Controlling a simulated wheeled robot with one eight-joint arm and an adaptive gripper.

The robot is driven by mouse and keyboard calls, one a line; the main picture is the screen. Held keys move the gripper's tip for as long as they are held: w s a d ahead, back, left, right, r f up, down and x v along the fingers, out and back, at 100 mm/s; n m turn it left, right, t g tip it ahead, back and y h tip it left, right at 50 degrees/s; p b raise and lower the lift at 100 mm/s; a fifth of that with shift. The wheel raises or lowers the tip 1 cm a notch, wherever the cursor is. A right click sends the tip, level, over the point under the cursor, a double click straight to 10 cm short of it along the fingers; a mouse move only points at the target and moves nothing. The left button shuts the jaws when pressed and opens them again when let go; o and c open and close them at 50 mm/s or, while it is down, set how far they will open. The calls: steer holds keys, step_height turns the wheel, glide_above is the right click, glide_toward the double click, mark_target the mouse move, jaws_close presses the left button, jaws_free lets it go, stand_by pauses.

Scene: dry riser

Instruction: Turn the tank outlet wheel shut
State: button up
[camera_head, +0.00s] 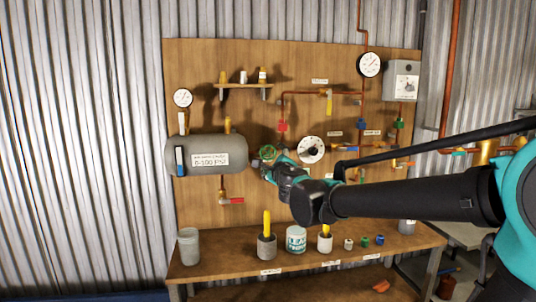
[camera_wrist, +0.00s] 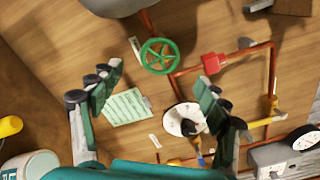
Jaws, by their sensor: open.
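The green outlet wheel (camera_head: 267,152) sits at the right end of the grey tank (camera_head: 200,154). In the wrist view the whole wheel (camera_wrist: 160,57) shows, round and spoked, near the top middle, beside a copper pipe; part of the tank (camera_wrist: 112,6) is at the top edge. My gripper (camera_head: 262,167) is close to the wheel in the head view, just below it. In the wrist view its two green fingers (camera_wrist: 162,76) are spread wide and empty. The wheel lies beyond the fingertips, between their lines, and no contact shows.
A white dial (camera_head: 311,149) is right of the wheel on the wooden board (camera_head: 200,70). A red fitting (camera_wrist: 214,64) and copper pipes run nearby. A bench (camera_head: 215,270) below holds cups and a lettered can (camera_head: 296,239).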

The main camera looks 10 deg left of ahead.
mark_target(268, 153)
steer(key=x, duration=0.9)
steer(key=shift+w, duration=0.3)
steer(key=c, duration=1.2)
steer(key=m, duration=0.4)
steer(key=shift+f+m, duration=0.1)
steer(key=shift+m, duration=0.3)
steer(key=o, duration=1.2)
steer(key=shift+s, duration=0.1)
